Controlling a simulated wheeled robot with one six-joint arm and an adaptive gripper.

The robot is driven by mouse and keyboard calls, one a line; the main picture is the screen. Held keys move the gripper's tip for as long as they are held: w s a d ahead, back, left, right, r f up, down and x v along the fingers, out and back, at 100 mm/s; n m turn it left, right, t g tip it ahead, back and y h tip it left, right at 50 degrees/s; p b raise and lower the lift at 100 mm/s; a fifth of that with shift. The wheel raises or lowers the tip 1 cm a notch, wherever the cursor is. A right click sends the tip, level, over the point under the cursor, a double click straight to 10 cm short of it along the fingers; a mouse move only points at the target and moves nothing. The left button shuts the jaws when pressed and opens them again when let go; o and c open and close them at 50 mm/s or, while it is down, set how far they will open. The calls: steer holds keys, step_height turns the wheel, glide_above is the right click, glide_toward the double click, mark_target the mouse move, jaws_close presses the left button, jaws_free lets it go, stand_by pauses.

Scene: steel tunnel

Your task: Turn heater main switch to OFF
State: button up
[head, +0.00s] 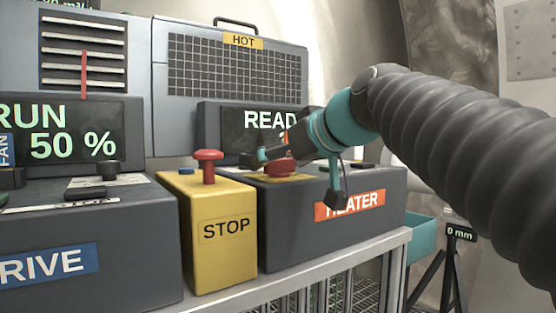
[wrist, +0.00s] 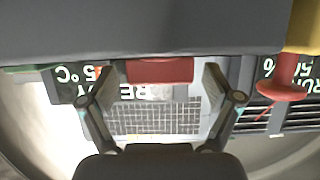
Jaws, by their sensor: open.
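The heater box (head: 330,232) is dark grey with an orange HEATER label (head: 350,204). On its top is a red switch knob (head: 279,165) over a yellow plate (head: 262,177). My gripper (head: 298,176) is open at the knob, with one finger at the far left side and the other hanging over the box's front edge. In the wrist view the picture is upside down; my open gripper (wrist: 159,82) has a red part (wrist: 160,70) between its fingertips. I cannot tell whether either finger touches it. The knob's setting cannot be read.
A yellow STOP box (head: 220,235) with a red mushroom button (head: 208,165) stands just left of the heater box. The heater's display (head: 258,130) reads READ, partly hidden by my arm. A drive box (head: 85,235) sits at left, and a teal bin (head: 424,232) at right.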

steer(key=shift+w+a+f, duration=0.1)
steer(key=shift+w, duration=0.05)
steer(key=c, duration=1.2)
steer(key=shift+o, duration=0.2)
